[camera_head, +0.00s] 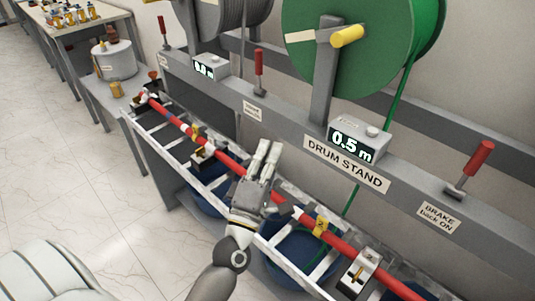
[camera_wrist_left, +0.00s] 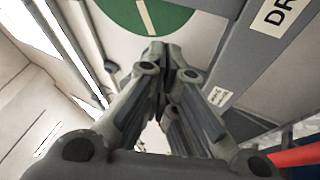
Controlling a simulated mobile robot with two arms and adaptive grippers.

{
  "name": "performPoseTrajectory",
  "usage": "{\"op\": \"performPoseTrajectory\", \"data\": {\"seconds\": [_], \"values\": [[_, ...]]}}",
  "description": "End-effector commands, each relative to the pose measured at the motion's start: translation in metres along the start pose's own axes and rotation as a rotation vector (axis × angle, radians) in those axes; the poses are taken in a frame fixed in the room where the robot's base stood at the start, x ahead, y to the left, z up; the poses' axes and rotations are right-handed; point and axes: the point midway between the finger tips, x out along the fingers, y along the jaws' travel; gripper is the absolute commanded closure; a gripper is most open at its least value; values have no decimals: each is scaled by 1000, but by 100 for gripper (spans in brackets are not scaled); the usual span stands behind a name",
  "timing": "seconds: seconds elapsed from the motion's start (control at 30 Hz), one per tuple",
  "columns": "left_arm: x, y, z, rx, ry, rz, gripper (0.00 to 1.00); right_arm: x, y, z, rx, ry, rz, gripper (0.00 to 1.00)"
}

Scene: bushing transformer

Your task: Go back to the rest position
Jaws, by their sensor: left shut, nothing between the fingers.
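My left gripper (camera_head: 265,158) is in the middle of the head view, over the long red cable (camera_head: 223,160) in front of the drum stand (camera_head: 390,147). My grey forearm comes up to it from the bottom. In the left wrist view the fingers (camera_wrist_left: 163,52) come together at their tips, with nothing between them. The red cable also shows at the lower right of that view (camera_wrist_left: 298,155), beside the gripper. I cannot tell whether the gripper touches the cable. My right gripper is not in view.
A green drum (camera_head: 362,50) hangs above the stand, also seen in the wrist view (camera_wrist_left: 150,14). Red brake levers (camera_head: 478,158) stick up from the stand. A metal ladder-like rack (camera_head: 165,160) and blue bins (camera_head: 303,250) lie below the cable. Tiled floor (camera_head: 70,180) is free at left.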

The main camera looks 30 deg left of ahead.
Motion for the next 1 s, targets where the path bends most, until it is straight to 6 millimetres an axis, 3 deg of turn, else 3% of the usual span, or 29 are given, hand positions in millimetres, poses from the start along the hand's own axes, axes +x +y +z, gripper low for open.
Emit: {"op": "performPoseTrajectory", "data": {"seconds": [0.53, 0.67, 0.87, 1.0], "values": [[0, 0, 2, 6, -7, -4, 100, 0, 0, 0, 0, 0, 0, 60], [-4, -6, 14, 62, -68, -39, 100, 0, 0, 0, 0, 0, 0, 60], [-35, -41, 62, 344, -359, -211, 100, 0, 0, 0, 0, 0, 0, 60], [-79, -76, 86, 591, -607, -362, 100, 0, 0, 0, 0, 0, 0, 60]]}}
